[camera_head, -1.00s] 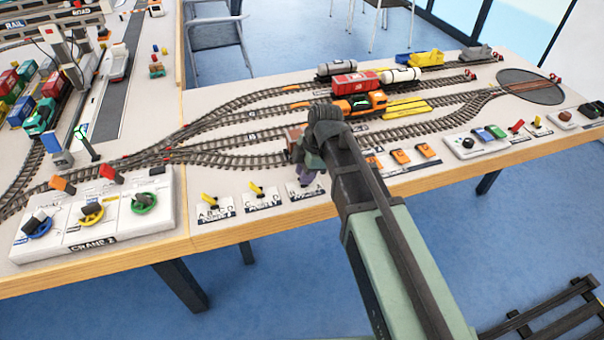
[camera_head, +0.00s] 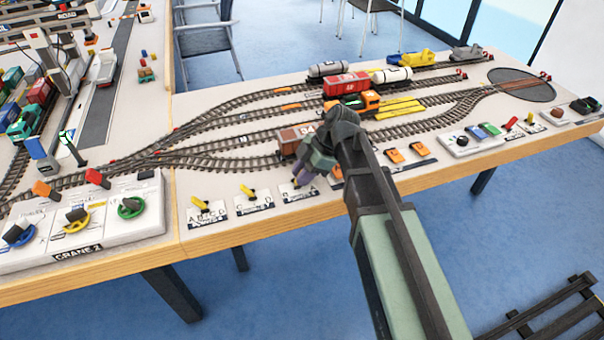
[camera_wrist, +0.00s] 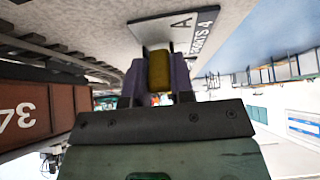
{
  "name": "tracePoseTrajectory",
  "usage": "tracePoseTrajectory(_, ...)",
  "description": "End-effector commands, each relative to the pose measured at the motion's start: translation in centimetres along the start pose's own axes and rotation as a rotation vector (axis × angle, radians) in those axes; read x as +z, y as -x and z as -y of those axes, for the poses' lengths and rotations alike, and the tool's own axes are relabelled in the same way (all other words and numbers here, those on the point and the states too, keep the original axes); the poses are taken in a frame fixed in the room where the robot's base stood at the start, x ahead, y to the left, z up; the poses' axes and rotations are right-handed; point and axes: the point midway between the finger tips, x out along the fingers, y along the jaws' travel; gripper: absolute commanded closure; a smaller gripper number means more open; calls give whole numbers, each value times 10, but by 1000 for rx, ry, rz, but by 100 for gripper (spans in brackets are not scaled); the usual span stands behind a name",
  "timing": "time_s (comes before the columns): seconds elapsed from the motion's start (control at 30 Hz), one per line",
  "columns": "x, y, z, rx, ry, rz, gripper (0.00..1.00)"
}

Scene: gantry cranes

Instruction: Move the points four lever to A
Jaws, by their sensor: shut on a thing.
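The points four lever is a small yellow handle (camera_wrist: 158,70) on a white plate (camera_wrist: 182,32) printed "POINTS 4", with an "A" near one end. My gripper (camera_wrist: 157,82) is shut on the handle, with one purple finger on each side of it. In the head view my gripper (camera_head: 304,178) is low over the plate (camera_head: 296,194), the third in a row at the table's front edge. The gripper and wrist cover much of the plate there. I cannot tell the lever's exact position along its letters.
Two similar yellow-lever plates (camera_head: 207,216) (camera_head: 254,202) stand to the left. A brown wagon (camera_head: 292,139) is on the track just behind my gripper and appears close in the wrist view (camera_wrist: 36,112). Orange blocks (camera_head: 394,155) lie to the right. The crane 2 panel (camera_head: 153,224) is far left.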

Motion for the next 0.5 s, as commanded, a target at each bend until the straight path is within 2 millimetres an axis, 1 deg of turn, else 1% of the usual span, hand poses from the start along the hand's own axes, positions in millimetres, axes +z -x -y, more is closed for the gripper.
tracePoseTrajectory(0.07, 0, 0, 0, 0, 0, -1, 100)
tracePoseTrajectory(0.1, 0, 0, 0, 0, 0, -1, 75)
tracePoseTrajectory(0.23, 0, 0, 0, 0, 0, -1, 55)
tracePoseTrajectory(0.27, 0, 0, 0, 0, 0, -1, 52)
tracePoseTrajectory(0.5, -1, 1, 0, 0, 0, 0, 52)
